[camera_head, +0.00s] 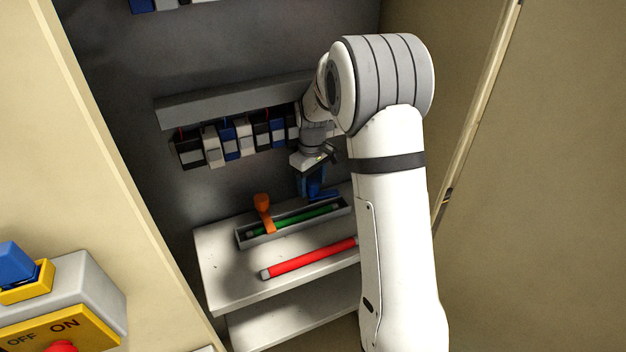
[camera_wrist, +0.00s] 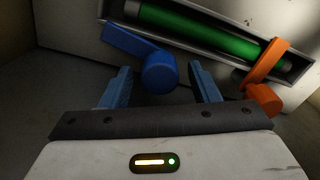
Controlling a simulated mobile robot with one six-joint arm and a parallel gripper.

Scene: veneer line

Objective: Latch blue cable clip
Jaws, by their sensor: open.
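The blue cable clip (camera_wrist: 159,70) shows in the wrist view as a bar with a round knob, at the near edge of a grey tray that holds a green cable. The bar points up and left, clear of the cable in that view. In the head view the clip (camera_head: 322,194) sits at the right part of the tray, partly hidden by my gripper. My gripper (camera_wrist: 161,86) is open, its two blue fingers on either side of the knob with gaps to both. In the head view my gripper (camera_head: 311,184) is above the clip. Contact is not visible.
The green cable (camera_head: 305,219) lies in the tray (camera_head: 345,211). An orange clip (camera_head: 264,211) crosses the cable at the left. A red bar (camera_head: 310,258) lies on the shelf (camera_head: 230,285) in front. Breakers (camera_head: 229,141) hang above. Cabinet walls stand on both sides.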

